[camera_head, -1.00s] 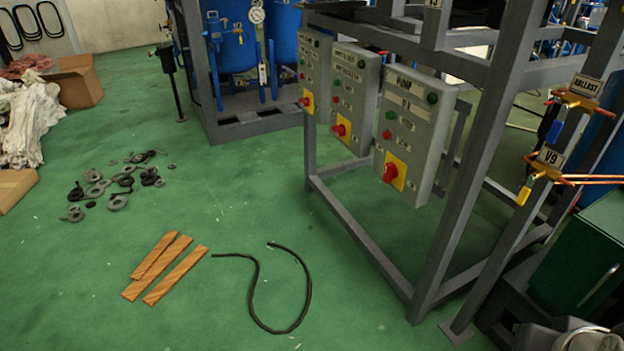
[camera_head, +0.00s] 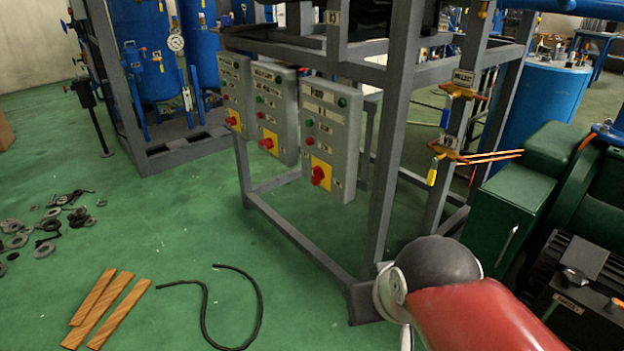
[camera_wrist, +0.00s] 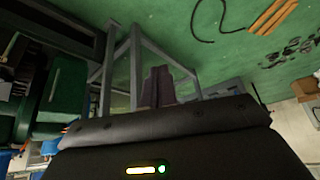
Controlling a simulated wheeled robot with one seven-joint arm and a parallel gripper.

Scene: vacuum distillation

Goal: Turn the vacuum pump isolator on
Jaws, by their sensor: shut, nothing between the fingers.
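Three grey control boxes hang on a grey steel frame in the head view. The right box (camera_head: 330,130), labelled PUMP in the earlier head frame, has a red rotary isolator (camera_head: 320,174) on a yellow plate at its lower part. A green button sits at its top right. I cannot clearly tell the isolator's position. My gripper (camera_wrist: 157,87) shows in the wrist view as two dark fingers shut together, empty, with frame bars behind them. It is outside the head view, where only my arm shows at lower right, apart from the box.
The middle box (camera_head: 268,115) and left box (camera_head: 234,92) carry similar red knobs. Frame posts (camera_head: 392,150) stand right of the pump box. A black hose (camera_head: 255,285) and wooden slats (camera_head: 108,305) lie on open green floor.

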